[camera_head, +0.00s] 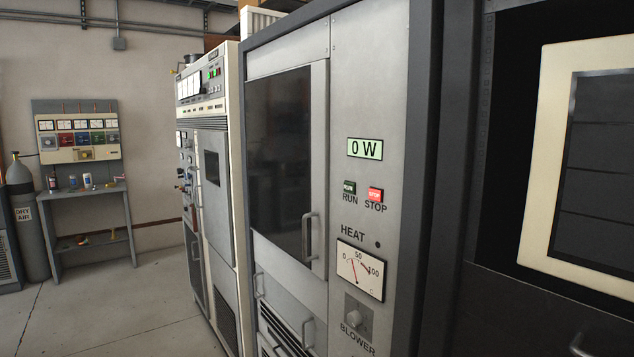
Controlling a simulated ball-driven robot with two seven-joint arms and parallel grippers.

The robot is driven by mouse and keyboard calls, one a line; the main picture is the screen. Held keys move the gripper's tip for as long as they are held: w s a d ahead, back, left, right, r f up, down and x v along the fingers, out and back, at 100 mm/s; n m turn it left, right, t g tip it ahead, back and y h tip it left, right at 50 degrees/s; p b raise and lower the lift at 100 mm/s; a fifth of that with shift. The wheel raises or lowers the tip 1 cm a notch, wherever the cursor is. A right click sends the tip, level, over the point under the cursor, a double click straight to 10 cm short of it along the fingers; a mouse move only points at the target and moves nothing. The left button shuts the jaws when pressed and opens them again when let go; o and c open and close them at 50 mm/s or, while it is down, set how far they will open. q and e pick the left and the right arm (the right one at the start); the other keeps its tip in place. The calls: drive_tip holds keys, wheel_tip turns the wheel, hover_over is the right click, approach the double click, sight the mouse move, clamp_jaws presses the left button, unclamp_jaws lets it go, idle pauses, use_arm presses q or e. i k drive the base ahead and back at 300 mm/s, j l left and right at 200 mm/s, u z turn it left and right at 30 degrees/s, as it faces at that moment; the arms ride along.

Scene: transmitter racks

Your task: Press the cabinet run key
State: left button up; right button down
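The green RUN key (349,187) is on the grey cabinet's front panel (373,100), with the label RUN below it. The red, bright STOP key (376,195) is just to its right. Above them a lit green display (365,149) reads 0 W. Neither of my grippers is in view, and nothing covers the keys.
The cabinet's glass door with handle (309,236) is shut. A cream rack (213,200), a gas cylinder (27,220) and a bench (95,190) stand left. Some floor (130,320) is clear.

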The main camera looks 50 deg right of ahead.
sight(347, 188)
drive_tip(key=i+j+z, duration=0.1)
drive_tip(key=i+z, duration=0.35)
drive_tip(key=i+j+z, duration=0.25)
drive_tip(key=i+z, duration=0.2)
drive_tip(key=i+j+z, duration=0.3)
drive_tip(key=z, duration=0.2)
drive_tip(key=i+j+z, duration=0.25)
drive_tip(key=j+z, duration=0.2)
drive_tip(key=i+j+z, duration=0.15)
drive_tip(key=j+z, duration=0.3)
drive_tip(key=j, duration=0.2)
